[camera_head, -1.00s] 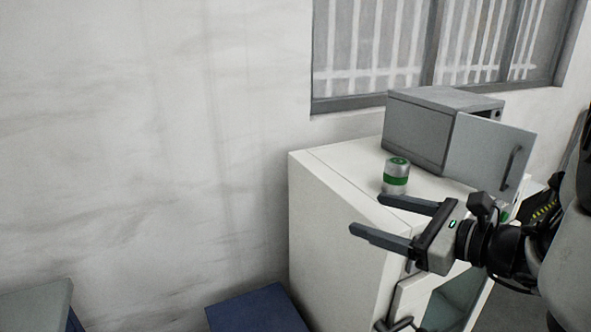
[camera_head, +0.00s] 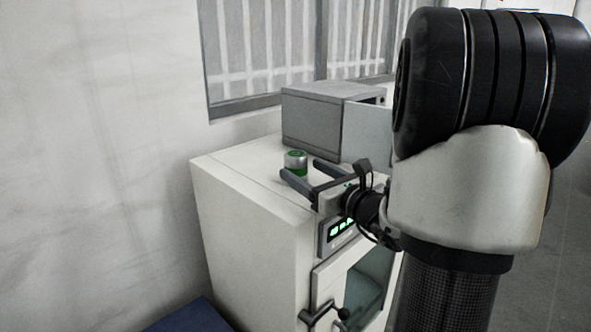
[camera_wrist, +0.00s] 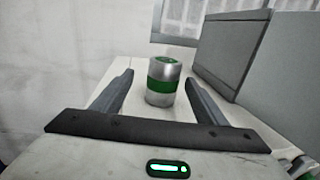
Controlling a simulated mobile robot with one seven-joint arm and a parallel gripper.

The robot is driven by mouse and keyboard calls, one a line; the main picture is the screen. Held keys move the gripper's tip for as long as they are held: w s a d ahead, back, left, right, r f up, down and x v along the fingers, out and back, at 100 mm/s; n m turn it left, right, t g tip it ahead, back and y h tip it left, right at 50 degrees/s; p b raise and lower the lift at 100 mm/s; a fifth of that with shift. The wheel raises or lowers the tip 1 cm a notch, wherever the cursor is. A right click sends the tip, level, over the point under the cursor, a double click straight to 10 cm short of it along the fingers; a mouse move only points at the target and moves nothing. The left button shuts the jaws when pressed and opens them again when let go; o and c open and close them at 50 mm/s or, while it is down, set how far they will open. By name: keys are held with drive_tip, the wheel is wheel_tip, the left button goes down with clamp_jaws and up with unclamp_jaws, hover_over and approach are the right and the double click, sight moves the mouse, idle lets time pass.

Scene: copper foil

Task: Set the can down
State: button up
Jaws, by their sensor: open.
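The can (camera_head: 296,160) is silver with a green band and a green mark on its lid. It stands upright on top of the white cabinet (camera_head: 232,165). My gripper (camera_head: 298,176) is open, its two fingers reaching toward the can from the front. In the wrist view the can (camera_wrist: 162,82) stands just beyond and between the two finger ends (camera_wrist: 158,82). No finger appears to touch it. In the head view the near finger hides part of the can's lower side.
A grey box-like appliance (camera_head: 312,118) with its door (camera_head: 367,132) swung open stands behind the can on the cabinet top. The cabinet front has a green-lit display (camera_head: 342,229) and a handle (camera_head: 322,316). Bare cabinet top lies left of the can.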

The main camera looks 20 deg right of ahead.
sight(303, 167)
drive_tip(key=shift+w+a, duration=0.15)
drive_tip(key=shift+w, duration=2.55)
drive_tip(key=c, duration=1.3)
drive_tip(key=shift+r, duration=0.1)
drive_tip(key=shift+c, duration=0.6)
